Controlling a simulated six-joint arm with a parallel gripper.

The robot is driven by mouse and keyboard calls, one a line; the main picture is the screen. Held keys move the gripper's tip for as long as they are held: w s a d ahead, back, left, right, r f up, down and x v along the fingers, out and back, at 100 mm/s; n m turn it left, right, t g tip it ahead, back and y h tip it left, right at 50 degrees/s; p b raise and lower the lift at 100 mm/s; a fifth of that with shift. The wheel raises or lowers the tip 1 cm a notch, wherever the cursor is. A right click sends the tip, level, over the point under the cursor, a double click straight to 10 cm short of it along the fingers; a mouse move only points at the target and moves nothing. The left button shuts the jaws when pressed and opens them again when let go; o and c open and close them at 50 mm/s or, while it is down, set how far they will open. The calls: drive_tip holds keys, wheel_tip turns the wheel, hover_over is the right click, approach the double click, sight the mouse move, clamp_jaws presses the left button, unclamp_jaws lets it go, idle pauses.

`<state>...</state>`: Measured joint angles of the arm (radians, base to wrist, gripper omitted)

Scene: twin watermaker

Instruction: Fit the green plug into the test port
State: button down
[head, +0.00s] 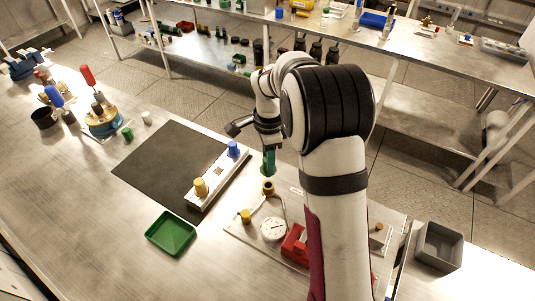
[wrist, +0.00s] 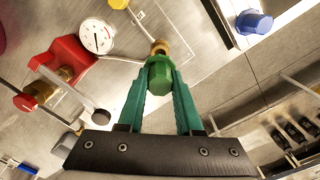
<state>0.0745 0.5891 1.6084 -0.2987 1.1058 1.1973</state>
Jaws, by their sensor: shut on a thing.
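My gripper (head: 268,163) has teal-green fingers pointing down over the test panel, and it also shows in the wrist view (wrist: 159,80). It is shut on the green plug (wrist: 159,74), which sits between the fingertips. In the head view I cannot clearly separate the plug from the fingers. The brass test port (head: 268,187) stands upright just below the fingertips. In the wrist view the port (wrist: 160,47) shows just past the plug, partly covered by it. The plug looks above the port and roughly in line; I cannot tell whether they touch.
A dial gauge (head: 273,229), a red valve block (head: 296,245) and a yellow knob (head: 245,216) are close by on the panel. A white rack (head: 214,189) holds a yellow plug (head: 201,188) and a blue plug (head: 233,149). A green tray (head: 171,246) and grey bin (head: 438,247) stand farther off.

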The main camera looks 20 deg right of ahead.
sight(268, 176)
drive_tip(key=c, duration=1.2)
unclamp_jaws()
drive_tip(key=shift+c, duration=0.2)
clamp_jaws()
drive_tip(key=shift+f, duration=1.65)
drive_tip(key=shift+f, duration=1.8)
drive_tip(key=o, duration=0.7)
unclamp_jaws()
drive_tip(key=shift+o, duration=0.2)
